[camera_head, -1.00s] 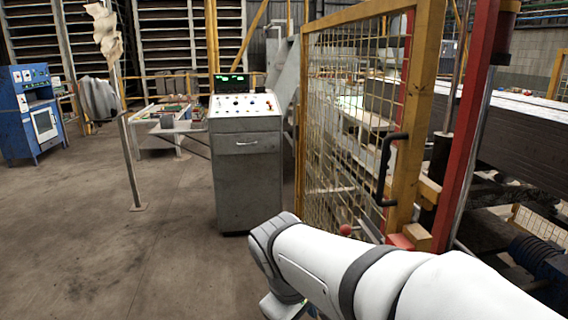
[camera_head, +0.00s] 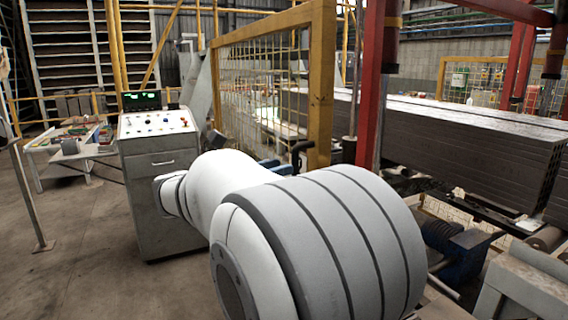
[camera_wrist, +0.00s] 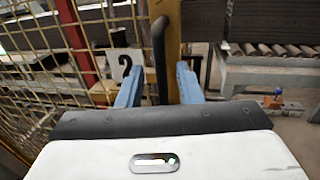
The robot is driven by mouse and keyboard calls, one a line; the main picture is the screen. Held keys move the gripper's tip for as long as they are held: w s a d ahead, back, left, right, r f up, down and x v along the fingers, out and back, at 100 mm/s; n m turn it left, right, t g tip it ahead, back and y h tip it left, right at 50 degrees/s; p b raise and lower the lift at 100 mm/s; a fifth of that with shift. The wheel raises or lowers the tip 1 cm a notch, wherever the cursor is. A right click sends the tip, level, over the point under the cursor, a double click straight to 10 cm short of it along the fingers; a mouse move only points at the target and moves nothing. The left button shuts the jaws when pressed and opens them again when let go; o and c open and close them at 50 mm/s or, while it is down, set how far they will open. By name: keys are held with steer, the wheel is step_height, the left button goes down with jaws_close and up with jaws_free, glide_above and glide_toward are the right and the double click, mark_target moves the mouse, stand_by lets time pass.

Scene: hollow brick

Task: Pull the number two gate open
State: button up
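The number two gate is a yellow frame (camera_head: 322,75) with wire mesh, at the middle of the head view. Its dark bar handle (camera_head: 300,152) is partly hidden by my arm. In the wrist view, the handle (camera_wrist: 160,45) stands upright in front of the yellow gate post (camera_wrist: 172,20), and a white plate with a black 2 (camera_wrist: 124,66) hangs on the mesh to its left. My gripper (camera_wrist: 158,82) has blue fingers spread apart. The handle's lower part lies between them in the picture, with a visible gap on each side; I cannot tell the depth.
A grey control console (camera_head: 160,180) stands left of the gate. A red post (camera_head: 370,85) rises right of the gate frame. Stacked dark bricks (camera_head: 470,140) and machinery lie beyond on the right. Open floor (camera_head: 85,270) lies at the left front.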

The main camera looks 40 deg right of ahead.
mark_target(295, 163)
steer(key=shift+s+d, duration=0.1)
steer(key=shift+d, duration=2.7)
steer(key=shift+c, duration=0.4)
jaws_close()
